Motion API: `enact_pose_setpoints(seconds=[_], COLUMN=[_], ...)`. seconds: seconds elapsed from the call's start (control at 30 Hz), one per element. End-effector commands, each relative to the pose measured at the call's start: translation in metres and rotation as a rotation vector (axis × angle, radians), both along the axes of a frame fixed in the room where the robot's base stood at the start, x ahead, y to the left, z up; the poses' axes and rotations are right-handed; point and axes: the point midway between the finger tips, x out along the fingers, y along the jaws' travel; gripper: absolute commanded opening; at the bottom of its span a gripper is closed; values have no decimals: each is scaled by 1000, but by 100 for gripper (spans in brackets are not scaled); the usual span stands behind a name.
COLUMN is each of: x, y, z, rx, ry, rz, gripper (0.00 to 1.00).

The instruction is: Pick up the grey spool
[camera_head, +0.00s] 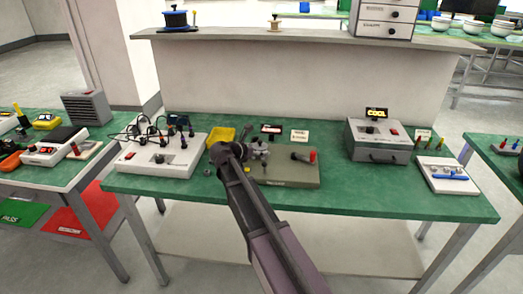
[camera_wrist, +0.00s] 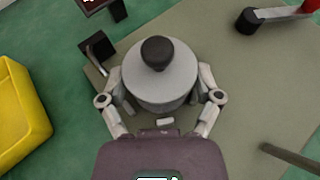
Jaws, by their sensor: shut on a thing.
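The grey spool (camera_wrist: 160,82) is a round, light grey body with a dark knob on top, seen from above in the wrist view. My gripper (camera_wrist: 160,104) has one finger on each side of it and is shut on it. In the head view my gripper (camera_head: 247,153) is at the left part of the olive-grey plate on the green bench, and the spool (camera_head: 260,150) shows only partly beside it. The spool is over the plate; I cannot tell whether it still touches it.
A yellow bin (camera_wrist: 18,112) stands close on the left. A lever with a red end (camera_head: 304,156) is on the plate to the right. A white device with cables (camera_head: 160,158) stands left, and a grey box with a "COOL" sign (camera_head: 378,141) stands right. A shelf (camera_head: 330,38) runs behind.

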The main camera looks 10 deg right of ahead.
Motion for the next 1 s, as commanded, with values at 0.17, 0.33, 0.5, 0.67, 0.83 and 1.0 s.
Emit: enact_pose_setpoints(seconds=[0.17,0.33,0.5,0.67,0.83,1.0], x=[0,0,0,-13,-50,-85], y=[0,0,0,5,22,39], z=[5,15,29,38,41,44], rx=[0,0,0,0,-1,-1], ry=[0,0,0,0,-1,0], rz=[0,0,1,3,4,4], gripper=[36,36,36,36,36,36])
